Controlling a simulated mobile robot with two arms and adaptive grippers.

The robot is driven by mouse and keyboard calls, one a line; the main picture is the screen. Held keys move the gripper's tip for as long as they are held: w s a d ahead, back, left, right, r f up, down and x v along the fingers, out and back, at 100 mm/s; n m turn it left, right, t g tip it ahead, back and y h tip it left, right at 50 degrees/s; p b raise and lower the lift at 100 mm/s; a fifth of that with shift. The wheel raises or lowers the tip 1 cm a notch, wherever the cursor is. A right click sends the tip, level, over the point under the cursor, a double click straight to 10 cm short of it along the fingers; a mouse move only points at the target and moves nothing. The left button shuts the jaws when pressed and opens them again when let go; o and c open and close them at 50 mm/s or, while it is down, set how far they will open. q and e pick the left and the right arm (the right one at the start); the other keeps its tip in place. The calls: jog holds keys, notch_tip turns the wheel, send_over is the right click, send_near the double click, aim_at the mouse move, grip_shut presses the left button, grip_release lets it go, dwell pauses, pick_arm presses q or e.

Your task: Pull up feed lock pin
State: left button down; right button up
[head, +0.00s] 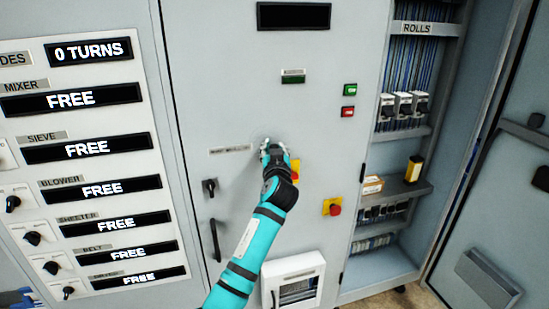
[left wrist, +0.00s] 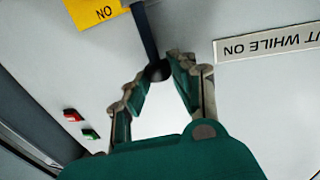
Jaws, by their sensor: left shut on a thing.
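My left gripper (head: 274,148) is at the grey cabinet door (head: 235,100), beside a label strip. In the left wrist view its two fingers (left wrist: 156,78) are shut on the round dark knob (left wrist: 157,71) at the end of a dark lever (left wrist: 146,32). The lever runs past a yellow plate (left wrist: 93,12) marked "ON". In the head view my gripper hides the lever. I cannot make out a feed lock pin in either view. My right gripper is not in view.
A panel of displays reading "FREE" (head: 98,188) is at left. A rotary switch (head: 209,187) and a door handle (head: 215,240) are left of my arm. A red button on yellow (head: 333,207) is at right. An open cabinet bay (head: 385,262) stands beyond.

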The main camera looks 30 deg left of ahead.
pick_arm(q)
jog(key=shift+r, duration=0.35)
jog(key=c, duration=1.2)
grip_release()
jog(key=shift+c, duration=0.2)
jog(key=shift+o, duration=0.8)
jog(key=shift+f, duration=0.1)
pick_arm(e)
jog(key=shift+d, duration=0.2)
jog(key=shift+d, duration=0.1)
pick_arm(q)
jog(key=v, duration=1.2)
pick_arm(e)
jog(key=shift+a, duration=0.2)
